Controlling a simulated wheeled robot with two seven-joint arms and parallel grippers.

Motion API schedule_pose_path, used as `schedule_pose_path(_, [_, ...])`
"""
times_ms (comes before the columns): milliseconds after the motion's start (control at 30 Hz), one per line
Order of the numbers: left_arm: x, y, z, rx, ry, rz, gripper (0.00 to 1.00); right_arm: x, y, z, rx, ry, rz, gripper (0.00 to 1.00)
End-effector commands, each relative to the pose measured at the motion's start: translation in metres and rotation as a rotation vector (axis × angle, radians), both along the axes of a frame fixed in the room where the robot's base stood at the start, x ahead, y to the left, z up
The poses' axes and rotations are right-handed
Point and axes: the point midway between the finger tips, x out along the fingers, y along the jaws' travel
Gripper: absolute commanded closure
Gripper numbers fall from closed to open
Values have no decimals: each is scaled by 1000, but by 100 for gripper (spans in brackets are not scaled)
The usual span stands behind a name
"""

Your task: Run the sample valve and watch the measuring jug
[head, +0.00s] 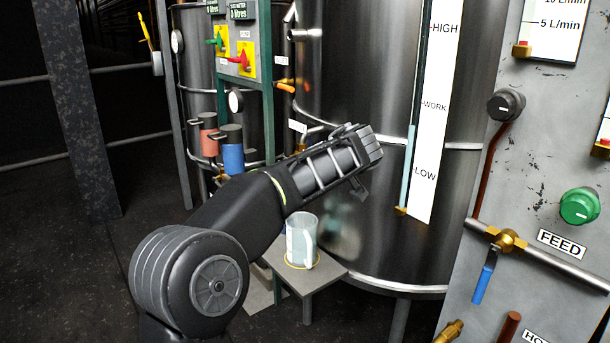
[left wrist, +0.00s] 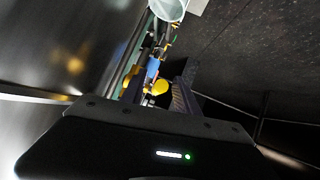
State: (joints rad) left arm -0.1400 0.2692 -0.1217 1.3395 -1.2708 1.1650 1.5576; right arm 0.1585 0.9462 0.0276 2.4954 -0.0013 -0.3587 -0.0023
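The measuring jug (head: 301,242), pale and see-through with a handle, stands upright on a small grey stand (head: 322,274) in front of the tank. A pale round rim, seemingly the jug (left wrist: 169,8), is cut off at the top of the left wrist view. My left gripper (left wrist: 160,76) has its fingers apart. A yellow rounded piece (left wrist: 160,87) shows between them; I cannot tell whether they touch it or whether it is the sample valve's handle. In the head view my left arm reaches across the tank front and hides its fingertips. My right gripper is out of view.
A steel tank (head: 345,75) with a level gauge (head: 438,110) stands behind my arm. A grey panel (head: 540,160) with a green knob (head: 579,206) and a blue-handled feed valve (head: 484,282) is at right.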

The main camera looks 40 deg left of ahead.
Motion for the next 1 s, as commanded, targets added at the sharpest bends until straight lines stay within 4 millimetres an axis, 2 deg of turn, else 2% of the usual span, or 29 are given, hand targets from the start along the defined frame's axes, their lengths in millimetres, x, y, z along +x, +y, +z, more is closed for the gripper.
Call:
schedule_pose_path(167, [-5, -11, 8, 0, -2, -2, 63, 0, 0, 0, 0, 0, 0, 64])
schedule_pose_path(533, [-28, -52, 38, 0, -1, -3, 63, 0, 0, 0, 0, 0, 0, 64])
schedule_pose_path(1000, [-31, -57, 42, 0, 1, -1, 63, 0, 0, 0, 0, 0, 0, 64])
